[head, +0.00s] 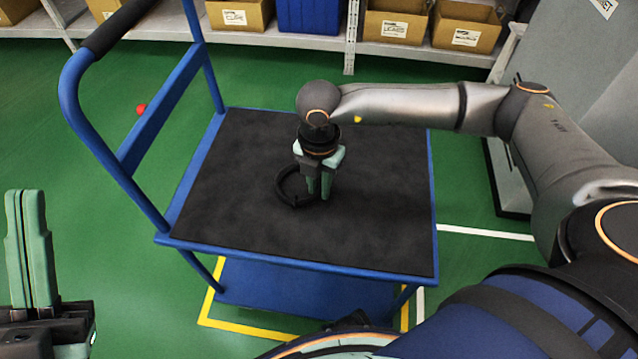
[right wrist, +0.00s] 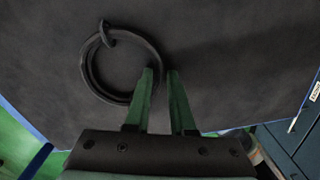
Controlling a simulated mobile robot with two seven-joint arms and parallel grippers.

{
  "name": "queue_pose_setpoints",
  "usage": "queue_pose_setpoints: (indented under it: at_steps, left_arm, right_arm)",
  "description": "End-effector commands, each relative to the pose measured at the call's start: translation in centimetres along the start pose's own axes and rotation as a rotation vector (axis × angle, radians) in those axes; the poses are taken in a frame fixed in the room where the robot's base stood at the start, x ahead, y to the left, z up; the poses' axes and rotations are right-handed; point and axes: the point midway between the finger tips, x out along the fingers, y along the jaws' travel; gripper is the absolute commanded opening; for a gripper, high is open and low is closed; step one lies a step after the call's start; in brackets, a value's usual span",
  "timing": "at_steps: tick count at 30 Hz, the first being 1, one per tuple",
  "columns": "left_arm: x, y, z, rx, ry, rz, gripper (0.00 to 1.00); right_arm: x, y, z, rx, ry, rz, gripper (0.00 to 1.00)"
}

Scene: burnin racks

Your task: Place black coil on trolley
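The black coil (head: 287,188) is a ring with a small tie on its rim. It lies on the dark top deck of the blue trolley (head: 225,190), near the middle. It also shows in the right wrist view (right wrist: 88,68), flat on the dark surface. My right gripper (head: 318,196) points down at the coil's right side. Its green fingers (right wrist: 161,72) stand a little apart, with no coil visible between them; one finger overlaps the ring's right edge in the wrist view. My left gripper (head: 25,194) is at the lower left, away from the trolley, with its fingers together and empty.
Shelving with cardboard boxes (head: 395,24) and a blue bin (head: 308,14) stands at the back. The trolley's handle (head: 120,28) rises at its left. A grey cabinet (head: 575,70) is at the right. The deck around the coil is clear.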

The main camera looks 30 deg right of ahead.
Motion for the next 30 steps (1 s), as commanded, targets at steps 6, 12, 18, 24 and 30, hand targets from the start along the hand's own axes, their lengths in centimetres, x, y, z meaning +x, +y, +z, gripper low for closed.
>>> queue_pose_setpoints:
  at_steps: [6,12,18,24,30]
  left_arm:
    - [0.1,0.0,0.0,-0.001,0.001,0.001,0.00]
    - [0.1,0.0,-0.1,-0.001,0.001,0.001,0.00]
    - [0.6,-0.2,-0.5,0.005,0.002,0.003,0.00]
    - [1.5,-0.6,-1.4,0.026,0.007,0.008,0.00]
    - [2.0,-1.2,-1.7,0.036,-0.007,-0.004,0.00]
  right_arm:
    - [0.0,0.0,0.0,0.000,0.000,0.000,0.45]
    - [-0.1,0.0,0.0,0.000,0.000,0.000,0.45]
    - [-1.8,0.1,0.0,0.000,-0.001,0.004,0.45]
    - [-6.2,0.1,0.0,0.000,-0.001,0.004,0.45]
    - [-10.2,0.0,0.0,0.000,-0.001,0.002,0.45]
